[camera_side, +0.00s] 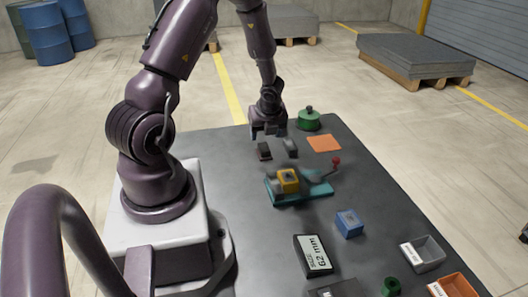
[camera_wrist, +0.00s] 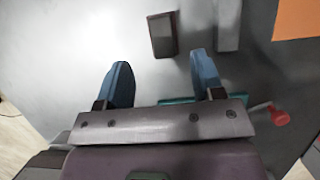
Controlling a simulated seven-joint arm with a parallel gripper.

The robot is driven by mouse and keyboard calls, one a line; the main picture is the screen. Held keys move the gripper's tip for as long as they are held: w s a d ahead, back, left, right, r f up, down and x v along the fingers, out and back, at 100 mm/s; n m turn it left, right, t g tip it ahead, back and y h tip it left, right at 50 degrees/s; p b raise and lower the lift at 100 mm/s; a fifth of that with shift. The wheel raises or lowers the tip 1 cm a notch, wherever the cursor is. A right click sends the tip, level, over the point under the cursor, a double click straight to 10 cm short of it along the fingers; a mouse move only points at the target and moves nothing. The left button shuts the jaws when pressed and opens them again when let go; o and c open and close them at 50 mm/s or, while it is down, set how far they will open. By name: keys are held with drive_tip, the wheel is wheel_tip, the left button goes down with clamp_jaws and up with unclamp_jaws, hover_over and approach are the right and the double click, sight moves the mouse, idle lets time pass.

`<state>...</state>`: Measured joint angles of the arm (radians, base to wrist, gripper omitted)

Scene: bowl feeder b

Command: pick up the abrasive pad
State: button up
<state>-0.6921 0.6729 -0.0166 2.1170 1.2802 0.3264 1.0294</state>
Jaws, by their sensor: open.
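A small dark maroon-brown block, which looks like the abrasive pad (camera_side: 264,152), lies on the dark table below my gripper (camera_side: 268,133). It also shows in the wrist view (camera_wrist: 162,36), just beyond my fingertips and roughly centred between them. My gripper, seen in the wrist view (camera_wrist: 162,66), is open with two blue fingers apart and nothing between them. It is above the table and apart from the block.
A grey block (camera_side: 290,147) lies just right of the pad. A flat orange sheet (camera_side: 324,143) and a green lidded pot (camera_side: 308,119) stand farther right. A teal fixture (camera_side: 318,190) holding a yellow block (camera_side: 288,180) is nearer the camera. The table's left part is clear.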

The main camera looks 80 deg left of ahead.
sight(264, 147)
drive_tip(key=shift+d+x, duration=0.15)
drive_tip(key=shift+x, duration=1.5)
drive_tip(key=shift+d+x, duration=0.15)
drive_tip(key=shift+x, duration=1.5)
drive_tip(key=shift+w+f, duration=0.1)
drive_tip(key=c, duration=1)
